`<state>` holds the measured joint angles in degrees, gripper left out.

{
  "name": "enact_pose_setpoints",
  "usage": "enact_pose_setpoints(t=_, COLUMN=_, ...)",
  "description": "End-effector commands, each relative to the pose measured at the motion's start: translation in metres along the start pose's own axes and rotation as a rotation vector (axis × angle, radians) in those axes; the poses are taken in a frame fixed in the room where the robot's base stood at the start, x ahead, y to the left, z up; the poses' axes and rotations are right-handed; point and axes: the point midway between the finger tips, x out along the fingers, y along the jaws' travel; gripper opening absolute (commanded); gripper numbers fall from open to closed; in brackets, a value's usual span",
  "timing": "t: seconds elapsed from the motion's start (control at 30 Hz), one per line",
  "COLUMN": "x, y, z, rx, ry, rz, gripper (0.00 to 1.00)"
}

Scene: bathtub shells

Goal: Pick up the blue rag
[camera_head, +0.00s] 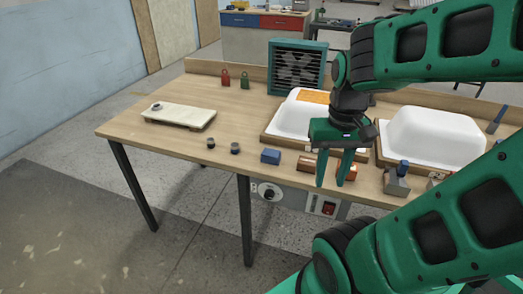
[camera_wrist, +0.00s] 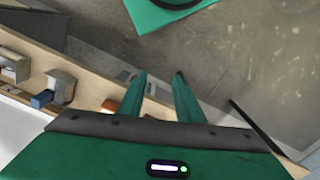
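A small blue, folded-looking block (camera_head: 270,156) lies on the workbench near its front edge, left of my gripper. It is the closest match to the blue rag, but I cannot tell for sure that it is cloth. My gripper (camera_head: 330,181) points down at the bench's front edge, to the right of the blue block and apart from it. Its two fingers are apart with nothing between them. In the wrist view the gripper (camera_wrist: 160,82) is also open and empty, with floor between the fingers; I cannot make out the blue block there.
The workbench (camera_head: 120,127) carries two white shells (camera_head: 295,115) (camera_head: 440,138), an orange block (camera_head: 308,164), a grey block with a blue top (camera_head: 397,182), dark knobs (camera_head: 235,148), a pale board (camera_head: 180,115) and a fan box (camera_head: 297,68). Bench space left of the blue block is mostly clear.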

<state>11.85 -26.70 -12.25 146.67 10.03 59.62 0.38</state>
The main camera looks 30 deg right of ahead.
Motion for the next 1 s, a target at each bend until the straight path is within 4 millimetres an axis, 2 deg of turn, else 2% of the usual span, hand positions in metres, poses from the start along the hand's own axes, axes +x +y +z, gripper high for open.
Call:
enact_pose_setpoints(t=0.27, x=0.000, y=0.000, z=0.000, rx=0.000, ry=0.000, rz=0.000, gripper=0.31)
enact_pose_setpoints(t=0.3, x=0.000, y=0.000, z=0.000, rx=0.000, ry=0.000, rz=0.000, gripper=0.34)
enact_pose_setpoints(t=0.4, x=-0.005, y=0.005, z=0.008, rx=0.012, ry=0.012, rz=-0.007, gripper=0.58)
enact_pose_setpoints(t=0.47, x=-0.006, y=0.005, z=0.006, rx=0.042, ry=0.016, rz=-0.008, gripper=0.59)
enact_pose_setpoints(t=0.57, x=-0.008, y=0.001, z=-0.010, rx=0.141, ry=0.023, rz=-0.008, gripper=0.59)
enact_pose_setpoints(t=0.67, x=-0.010, y=-0.006, z=-0.033, rx=0.310, ry=0.034, rz=-0.015, gripper=0.59)
enact_pose_setpoints(t=1.0, x=-0.006, y=-0.039, z=-0.125, rx=0.989, ry=0.036, rz=-0.102, gripper=0.59)
